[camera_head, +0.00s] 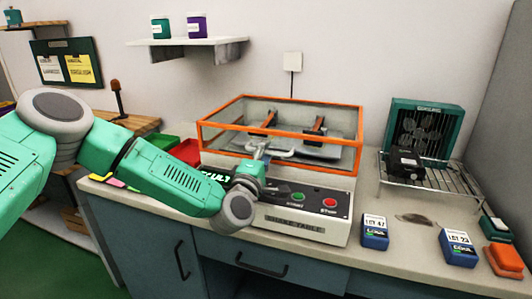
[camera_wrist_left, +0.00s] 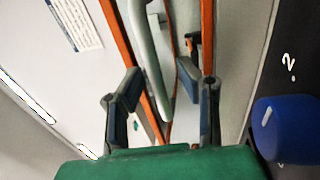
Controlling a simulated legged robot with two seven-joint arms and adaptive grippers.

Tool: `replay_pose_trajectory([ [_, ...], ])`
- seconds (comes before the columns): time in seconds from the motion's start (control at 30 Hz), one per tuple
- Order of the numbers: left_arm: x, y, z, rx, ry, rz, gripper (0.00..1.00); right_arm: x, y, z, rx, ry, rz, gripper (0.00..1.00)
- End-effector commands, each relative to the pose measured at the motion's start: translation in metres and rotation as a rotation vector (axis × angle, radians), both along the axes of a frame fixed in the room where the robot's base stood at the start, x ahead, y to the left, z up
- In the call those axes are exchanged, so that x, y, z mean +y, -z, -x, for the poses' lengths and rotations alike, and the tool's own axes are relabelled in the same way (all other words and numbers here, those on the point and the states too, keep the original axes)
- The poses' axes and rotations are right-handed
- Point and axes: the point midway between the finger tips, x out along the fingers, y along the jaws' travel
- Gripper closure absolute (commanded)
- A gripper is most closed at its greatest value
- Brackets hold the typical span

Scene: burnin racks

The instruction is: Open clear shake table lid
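The shake table (camera_head: 297,226) stands on the counter, with a green and a red button on its front panel. Its clear lid (camera_head: 345,108), edged in orange, is down over the platform. A pale bar handle (camera_head: 283,152) shows at the lid's front. My left gripper (camera_head: 264,152) is at that front edge. In the left wrist view, the two fingers of my left gripper (camera_wrist_left: 164,92) are apart, with the pale handle (camera_wrist_left: 148,55) between and beyond them. I cannot tell whether they touch it. An orange lid edge (camera_wrist_left: 122,42) runs close by. My right gripper is out of view.
A wire rack (camera_head: 445,186) with a fan unit (camera_head: 424,130) and a black device (camera_head: 405,162) stands right. Blue labelled packs (camera_head: 374,232) and an orange block (camera_head: 505,261) lie on the front right counter. A red bin (camera_head: 187,151) is left. A wall shelf (camera_head: 187,41) hangs above.

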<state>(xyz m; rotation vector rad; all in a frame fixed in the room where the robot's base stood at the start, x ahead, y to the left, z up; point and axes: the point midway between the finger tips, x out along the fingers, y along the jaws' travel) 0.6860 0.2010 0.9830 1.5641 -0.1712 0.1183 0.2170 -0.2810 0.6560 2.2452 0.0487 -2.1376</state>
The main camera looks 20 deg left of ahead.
Motion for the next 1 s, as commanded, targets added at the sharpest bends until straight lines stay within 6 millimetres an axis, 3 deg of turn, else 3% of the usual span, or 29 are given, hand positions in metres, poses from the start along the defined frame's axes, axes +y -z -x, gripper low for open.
replay_pose_trajectory([
  [0.27, -0.001, 0.000, -0.002, 0.000, 0.001, 0.000, 0.69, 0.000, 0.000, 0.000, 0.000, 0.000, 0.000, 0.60],
  [0.37, -0.001, 0.000, -0.002, 0.000, 0.001, 0.000, 1.00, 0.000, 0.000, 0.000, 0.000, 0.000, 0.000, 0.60],
  [0.67, -0.001, -0.001, -0.001, 0.007, 0.002, -0.001, 1.00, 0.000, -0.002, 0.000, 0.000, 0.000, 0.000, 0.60],
  [1.0, 0.001, -0.018, 0.001, 0.041, 0.001, -0.001, 1.00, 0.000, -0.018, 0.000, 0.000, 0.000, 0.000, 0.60],
])
